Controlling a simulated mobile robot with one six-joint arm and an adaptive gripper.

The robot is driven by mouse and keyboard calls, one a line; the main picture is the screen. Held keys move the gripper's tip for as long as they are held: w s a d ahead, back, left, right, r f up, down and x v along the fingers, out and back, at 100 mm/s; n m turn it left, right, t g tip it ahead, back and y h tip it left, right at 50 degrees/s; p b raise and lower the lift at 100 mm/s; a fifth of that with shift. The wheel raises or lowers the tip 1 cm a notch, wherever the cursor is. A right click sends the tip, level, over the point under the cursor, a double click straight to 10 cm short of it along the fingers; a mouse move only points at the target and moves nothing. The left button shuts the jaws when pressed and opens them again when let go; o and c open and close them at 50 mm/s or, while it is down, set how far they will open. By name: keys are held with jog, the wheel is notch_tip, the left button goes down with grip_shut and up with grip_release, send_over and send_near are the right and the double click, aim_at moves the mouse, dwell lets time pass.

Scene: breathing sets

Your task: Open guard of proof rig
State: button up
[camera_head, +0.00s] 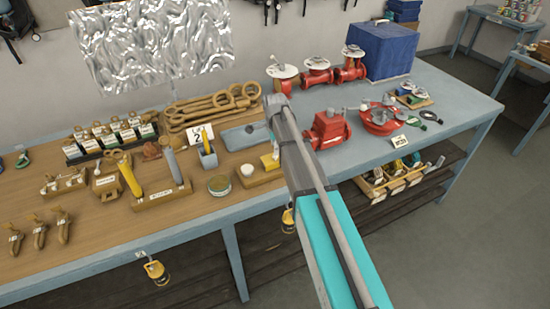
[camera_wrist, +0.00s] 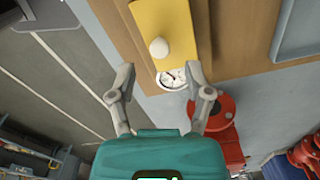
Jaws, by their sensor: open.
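What looks like the proof rig has a yellow panel (camera_wrist: 155,22) with a round white knob (camera_wrist: 159,48) on it in the wrist view. A white dial gauge (camera_wrist: 171,79) sits just below the panel. My gripper (camera_wrist: 160,80) is open and empty. Its fingers are spread on either side of the gauge, near the panel's lower end. I cannot tell whether they touch anything. In the head view a yellow part (camera_head: 268,162) shows at the front of the bench, partly hidden by my arm. My gripper is hidden there.
A red valve (camera_head: 327,129) stands right of my arm; its red round flange (camera_wrist: 212,110) is close by the right finger. Floor lies beyond the bench's front edge.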

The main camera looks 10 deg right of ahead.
aim_at(274, 159)
jog(key=shift+f+b, duration=1.35)
jog(key=shift+f, duration=0.35)
grip_shut()
